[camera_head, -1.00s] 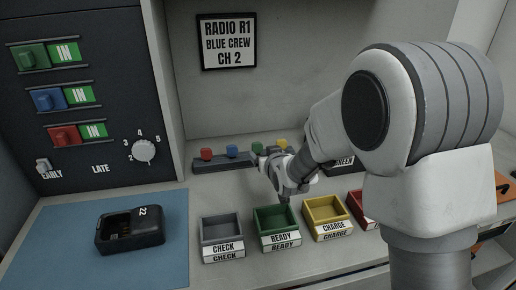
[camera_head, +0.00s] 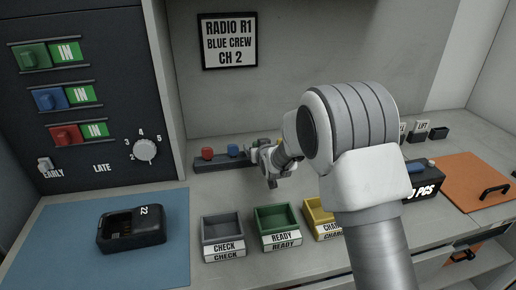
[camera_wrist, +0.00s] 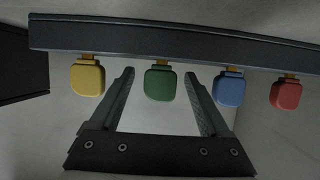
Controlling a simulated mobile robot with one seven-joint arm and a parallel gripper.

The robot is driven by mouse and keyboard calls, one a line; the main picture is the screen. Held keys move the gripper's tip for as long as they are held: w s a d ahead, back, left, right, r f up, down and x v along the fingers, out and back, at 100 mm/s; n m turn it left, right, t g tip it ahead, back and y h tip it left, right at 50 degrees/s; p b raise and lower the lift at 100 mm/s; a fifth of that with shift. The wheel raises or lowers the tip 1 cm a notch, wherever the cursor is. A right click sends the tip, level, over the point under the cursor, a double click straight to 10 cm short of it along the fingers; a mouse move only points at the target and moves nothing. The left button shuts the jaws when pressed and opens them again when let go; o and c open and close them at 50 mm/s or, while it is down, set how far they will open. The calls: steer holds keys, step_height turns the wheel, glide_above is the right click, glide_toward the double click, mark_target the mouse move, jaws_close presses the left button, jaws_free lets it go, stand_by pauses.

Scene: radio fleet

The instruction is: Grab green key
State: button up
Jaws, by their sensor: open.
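In the wrist view the green key (camera_wrist: 159,85) hangs by a small yellow-brown stem from a dark rail (camera_wrist: 180,37). My gripper (camera_wrist: 160,76) is open. Its two fingers lie left and right of the green key in the picture, with visible gaps on both sides. A yellow key (camera_wrist: 87,79) is left of the left finger; a blue key (camera_wrist: 229,90) and a red key (camera_wrist: 286,94) are to the right. In the head view my gripper (camera_head: 271,180) is by the right part of the rack, and the green key is hidden behind my arm.
The red key (camera_head: 207,153) and blue key (camera_head: 232,151) show on the rack in the head view. Grey CHECK (camera_head: 222,222), green READY (camera_head: 277,211) and yellow CHARGE (camera_head: 318,205) bins stand in front. A black charger (camera_head: 131,229) sits on a blue mat (camera_head: 60,240).

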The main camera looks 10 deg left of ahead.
steer(key=shift+c, duration=0.3)
jaws_close()
steer(key=shift+r, duration=0.15)
